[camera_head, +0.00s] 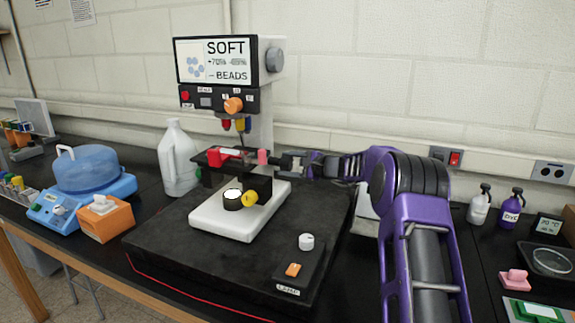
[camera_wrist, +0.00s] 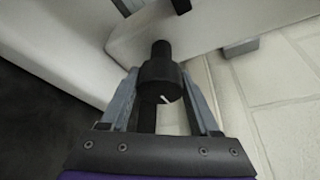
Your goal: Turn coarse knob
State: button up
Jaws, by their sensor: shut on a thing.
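A black round knob (camera_wrist: 160,80) with a short white line on its face is in the middle of the wrist view. A thinner black shaft (camera_wrist: 161,50) joins it to a pale body. I take it to be the coarse knob. My gripper (camera_head: 287,163) reaches in from the right to the microscope (camera_head: 258,110) in the head view. In the wrist view its two grey fingers lie on either side of the knob and are shut on it. In the head view the knob is hidden around the fingertips, beside a pink knob (camera_head: 262,157).
A red-and-black stage (camera_head: 222,158) stands over a white base (camera_head: 215,222) on a dark slab. An orange knob (camera_head: 233,105) is on the front panel. A lamp box (camera_head: 293,270) lies front right. A white jug (camera_head: 177,160) stands left.

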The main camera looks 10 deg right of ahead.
jog(key=shift+r+m+g+p, duration=0.1)
jog(key=shift+m+g+p, duration=0.2)
jog(key=shift+m+g, duration=0.5)
jog(key=shift+m, duration=0.5)
jog(key=o, duration=1.3)
jog(key=shift+o, duration=0.2)
jog(key=b+v, duration=0.1)
jog(key=v, duration=1.6)
jog(key=shift+d, duration=0.25)
jog(key=shift+s, duration=0.1)
